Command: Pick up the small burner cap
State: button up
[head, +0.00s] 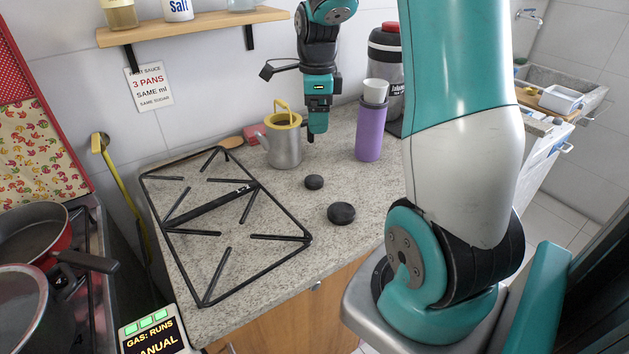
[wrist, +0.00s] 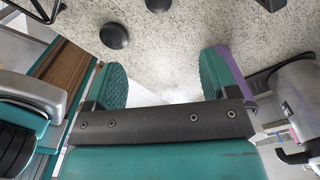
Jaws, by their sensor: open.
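The small burner cap (head: 314,182) is a black disc lying on the speckled countertop right of the black grate. In the wrist view the small burner cap (wrist: 158,4) is partly cut off by the top edge. A larger black burner cap (head: 341,213) lies nearer the counter's front edge and also shows in the wrist view (wrist: 114,35). My gripper (head: 317,128) hangs above the counter, behind the small cap and apart from it. In the wrist view my gripper (wrist: 165,80) has its two teal pads wide apart with nothing between them.
A grey can with a yellow handle (head: 282,145) stands left of my gripper. A purple tumbler (head: 370,130) stands to the right, with a grey bottle (head: 385,60) behind. The black grate (head: 225,225) covers the left counter. A shelf (head: 190,27) is on the wall.

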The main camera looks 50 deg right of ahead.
aim_at(316, 179)
notch_tip(316, 179, down, 17)
jog(key=shift+a+r+p, duration=0.15)
jog(key=shift+p, duration=0.8)
jog(key=shift+c, duration=0.5)
jog(key=c, duration=0.9)
